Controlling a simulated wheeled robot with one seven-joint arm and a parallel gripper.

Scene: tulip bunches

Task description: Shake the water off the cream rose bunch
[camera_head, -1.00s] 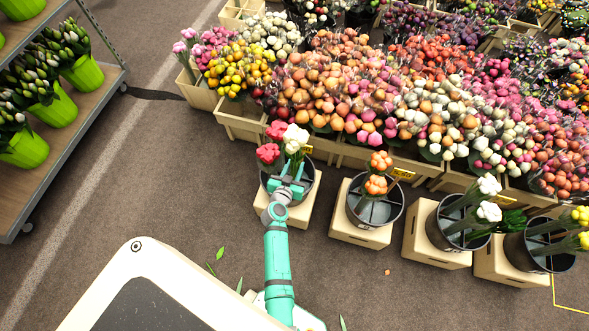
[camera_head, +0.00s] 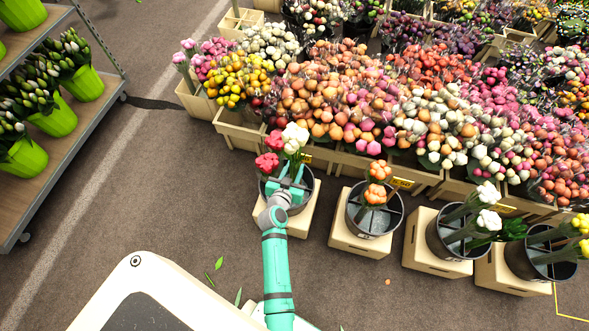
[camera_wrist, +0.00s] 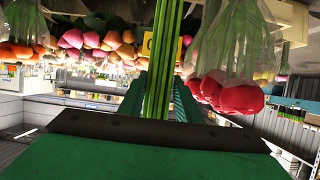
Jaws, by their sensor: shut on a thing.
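The cream rose bunch (camera_head: 294,137) stands upright above the leftmost dark bucket (camera_head: 309,192), its white heads clear of the rim. My gripper (camera_head: 290,183) is over that bucket and shut on the bunch's green stems, which also run between the fingers in the wrist view (camera_wrist: 163,70). The wrist view appears upside down, and the cream heads are outside it. Whether the stem ends are still inside the bucket is hidden by my gripper. Red roses (camera_head: 268,161) stand in the same bucket, just left of the cream bunch; they hang at right in the wrist view (camera_wrist: 228,92).
The bucket sits on a pale crate (camera_head: 300,222). Right of it, more buckets hold orange roses (camera_head: 377,181), white flowers (camera_head: 488,206) and yellow flowers (camera_head: 583,235). Packed flower crates (camera_head: 330,95) fill the back. A shelf trolley (camera_head: 75,130) stands left.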

